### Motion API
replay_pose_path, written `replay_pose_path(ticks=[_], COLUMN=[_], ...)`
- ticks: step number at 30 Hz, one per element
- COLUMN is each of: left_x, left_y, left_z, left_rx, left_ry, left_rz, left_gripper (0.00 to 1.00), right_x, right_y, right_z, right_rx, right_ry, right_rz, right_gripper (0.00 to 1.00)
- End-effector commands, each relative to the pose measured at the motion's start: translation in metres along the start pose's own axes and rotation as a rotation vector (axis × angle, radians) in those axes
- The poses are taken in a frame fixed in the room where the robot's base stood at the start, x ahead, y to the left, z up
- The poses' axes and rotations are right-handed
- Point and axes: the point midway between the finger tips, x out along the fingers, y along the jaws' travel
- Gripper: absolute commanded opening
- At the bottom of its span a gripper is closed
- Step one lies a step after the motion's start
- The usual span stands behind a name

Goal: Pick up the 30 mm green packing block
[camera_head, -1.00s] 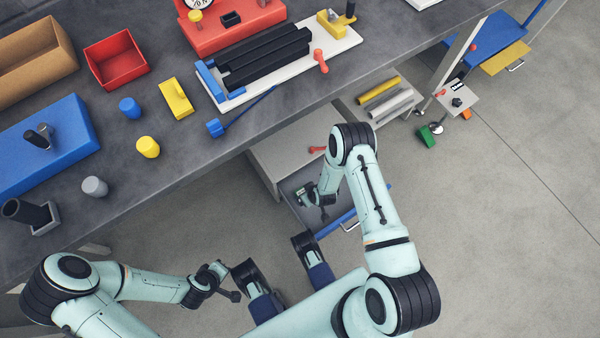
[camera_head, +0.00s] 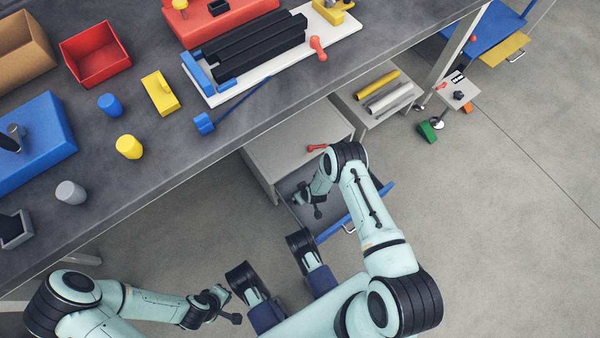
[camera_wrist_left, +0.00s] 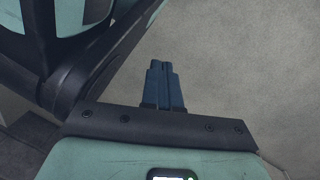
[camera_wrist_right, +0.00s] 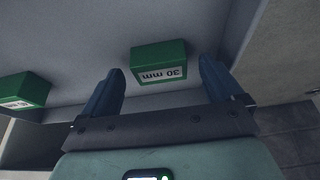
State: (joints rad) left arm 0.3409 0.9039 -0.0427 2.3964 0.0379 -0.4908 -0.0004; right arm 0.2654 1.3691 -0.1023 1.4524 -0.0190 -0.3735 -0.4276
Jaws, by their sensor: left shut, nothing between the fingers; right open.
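The green packing block (camera_wrist_right: 158,55) marked "30 mm" shows in the right wrist view, its label upside down. It lies on the grey floor of the open drawer. My right gripper (camera_wrist_right: 162,72) is open, its fingertips on either side of the block in the picture; I see no clear contact. In the head view my right gripper (camera_head: 302,193) is over the drawer (camera_head: 334,208), and my arm hides the block there. My left gripper (camera_wrist_left: 165,66) is shut and empty over bare floor; in the head view it is at the lower left (camera_head: 232,306).
A second green block (camera_wrist_right: 24,90) lies to the left in the right wrist view, its label unclear. Drawer walls (camera_wrist_right: 258,40) rise close around the gripper. The grey workbench (camera_head: 180,150) holds trays and parts. Open floor (camera_head: 500,240) lies to the right.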

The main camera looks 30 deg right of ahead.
Motion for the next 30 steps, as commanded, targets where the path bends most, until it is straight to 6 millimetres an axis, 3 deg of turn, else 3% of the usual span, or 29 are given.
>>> replay_pose_path(ticks=[3,11,19,30], left_x=[0.0067,0.0062,0.0062,0.0053], left_y=[-0.0073,-0.0082,-0.0078,-0.007], left_z=[0.0085,0.0102,0.0097,0.0087], left_rx=[-0.01,-0.011,-0.01,-0.009], left_ry=[-0.03,-0.036,-0.034,-0.031], left_rz=[-0.014,-0.016,-0.015,-0.014], left_gripper=[0.0,0.0,0.0,0.0], right_x=[0.0108,0.0112,0.0112,0.0095], right_y=[-0.0006,-0.0003,-0.0003,-0.0003], right_z=[0.0006,-0.0002,0.0003,0.0], right_rx=[0.0,0.0,0.0,0.0], right_ry=[-0.001,0.0,-0.001,-0.002], right_rz=[-0.001,0.0,0.0,0.0], right_gripper=[0.94,0.94,0.09,0.08])
